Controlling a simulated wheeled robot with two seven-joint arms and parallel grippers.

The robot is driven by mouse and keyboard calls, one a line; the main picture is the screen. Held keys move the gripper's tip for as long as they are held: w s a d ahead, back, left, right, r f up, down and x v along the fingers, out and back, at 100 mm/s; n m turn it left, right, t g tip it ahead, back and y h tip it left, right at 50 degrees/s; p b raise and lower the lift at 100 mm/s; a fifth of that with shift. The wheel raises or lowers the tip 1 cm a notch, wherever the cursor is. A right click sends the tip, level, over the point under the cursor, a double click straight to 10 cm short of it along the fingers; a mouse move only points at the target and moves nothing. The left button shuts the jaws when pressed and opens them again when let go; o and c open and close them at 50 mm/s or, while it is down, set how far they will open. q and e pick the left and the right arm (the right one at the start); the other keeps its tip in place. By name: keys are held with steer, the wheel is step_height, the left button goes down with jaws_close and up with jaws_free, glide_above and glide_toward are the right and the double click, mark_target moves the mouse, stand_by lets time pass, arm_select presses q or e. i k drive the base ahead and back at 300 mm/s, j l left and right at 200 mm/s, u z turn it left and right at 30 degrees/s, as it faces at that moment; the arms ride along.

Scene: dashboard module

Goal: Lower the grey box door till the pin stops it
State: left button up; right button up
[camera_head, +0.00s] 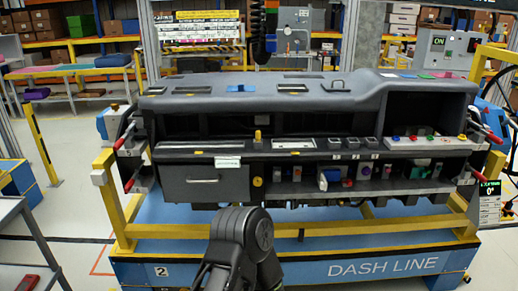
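The grey box door (192,186) is a flat grey panel at the lower left of the dashboard module. The door stands upright and looks closed. A white label (228,162) sits at its upper right edge. A round yellow knob (257,182) is just right of the door, and a small yellow upright piece (257,137) stands above it; I cannot tell whether either is the pin. A dark arm link of mine rises at the bottom middle, in front of the module. Neither gripper's fingers show.
The module rests in a yellow frame (128,222) on a blue base marked DASH LINE (300,270). Red-handled clamps (127,137) flank it. A display (489,190) at right reads 0°. A grey cart (30,245) stands at lower left. Floor between cart and base is clear.

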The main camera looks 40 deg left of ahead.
mark_target(205, 188)
steer(key=u, duration=1.6)
